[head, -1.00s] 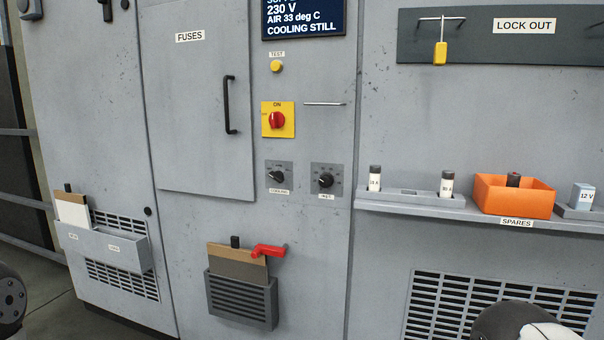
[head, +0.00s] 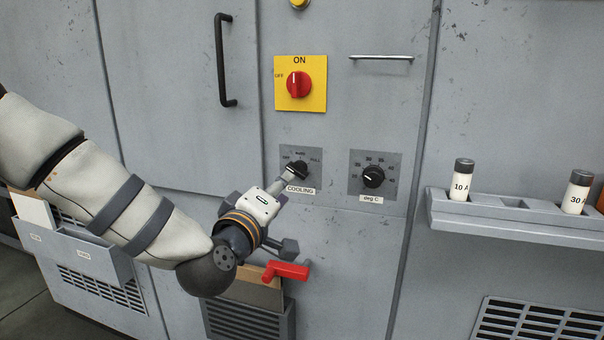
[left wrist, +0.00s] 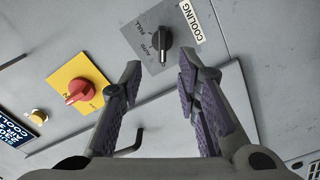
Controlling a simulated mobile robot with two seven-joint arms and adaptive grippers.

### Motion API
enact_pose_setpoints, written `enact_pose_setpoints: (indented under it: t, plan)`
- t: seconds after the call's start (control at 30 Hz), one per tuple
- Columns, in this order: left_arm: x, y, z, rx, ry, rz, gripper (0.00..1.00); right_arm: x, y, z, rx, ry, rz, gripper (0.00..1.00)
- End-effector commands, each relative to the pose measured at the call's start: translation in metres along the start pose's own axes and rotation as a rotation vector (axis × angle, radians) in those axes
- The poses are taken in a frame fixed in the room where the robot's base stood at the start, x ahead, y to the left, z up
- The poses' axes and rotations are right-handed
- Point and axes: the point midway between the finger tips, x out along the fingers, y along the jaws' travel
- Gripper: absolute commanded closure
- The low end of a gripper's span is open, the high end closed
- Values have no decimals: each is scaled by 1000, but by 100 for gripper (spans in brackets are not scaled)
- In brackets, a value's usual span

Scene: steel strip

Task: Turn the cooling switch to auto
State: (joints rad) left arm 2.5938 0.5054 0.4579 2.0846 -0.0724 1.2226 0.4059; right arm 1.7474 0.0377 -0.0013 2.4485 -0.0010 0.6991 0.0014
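The cooling switch (head: 299,167) is a black knob on a grey plate above a COOLING label, with AUTO at the top and FULL at right. In the left wrist view the knob (left wrist: 162,40) has its bar towards the side away from FULL, not at AUTO. My left gripper (head: 293,212) is open at the panel; its upper finger overlaps the knob's lower left in the head view. In the left wrist view the knob lies just beyond and between the spread fingertips (left wrist: 160,72); I cannot tell whether they touch. My right gripper is out of view.
A deg C knob (head: 373,177) is right of the switch. A red and yellow main switch (head: 299,85) sits above, with a thin bar (head: 381,57) to its right. A red handle (head: 286,271) juts out below my gripper. A fuse ledge (head: 520,213) projects at right.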

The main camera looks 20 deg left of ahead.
Motion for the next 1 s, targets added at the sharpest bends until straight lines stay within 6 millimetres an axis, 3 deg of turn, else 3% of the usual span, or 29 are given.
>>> enact_pose_setpoints:
  t: [0.2,0.4,0.7,0.73,0.87,1.0]
  plan:
    - [57,-5,3,2,-2,-5,70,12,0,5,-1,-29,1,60]
    - [87,-4,3,2,-4,-5,70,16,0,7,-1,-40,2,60]
    - [92,-2,2,2,-4,-3,70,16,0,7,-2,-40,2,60]
    - [92,-2,2,2,-4,-3,72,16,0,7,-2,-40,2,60]
    - [92,-2,2,2,-4,-3,100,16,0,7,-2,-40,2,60]
    - [92,-2,2,2,-4,-3,100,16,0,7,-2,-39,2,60]
